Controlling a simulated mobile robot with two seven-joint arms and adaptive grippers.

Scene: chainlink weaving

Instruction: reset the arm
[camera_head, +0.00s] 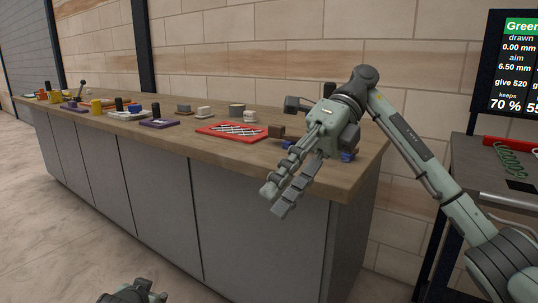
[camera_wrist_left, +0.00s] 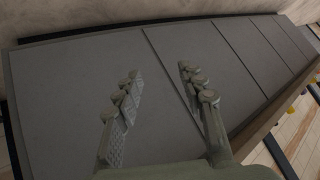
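My right gripper (camera_head: 275,200) hangs in front of the counter's right end, pointing down and to the left. Its two fingers stand apart with nothing seen between them. Part of my left gripper (camera_head: 135,292) shows at the bottom edge of the head view, well in front of the counter; most of it is cut off. In the left wrist view my left gripper (camera_wrist_left: 158,75) has its two fingers spread and empty, with grey cabinet fronts (camera_wrist_left: 85,80) behind them.
A long wooden counter (camera_head: 210,147) runs along a tiled wall. A red tray (camera_head: 204,131) with a wire mesh lies near my right gripper. Several small blocks and purple plates stand farther left. A screen (camera_head: 520,65) and a side bench (camera_head: 485,180) with a green coil (camera_head: 514,160) are at right.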

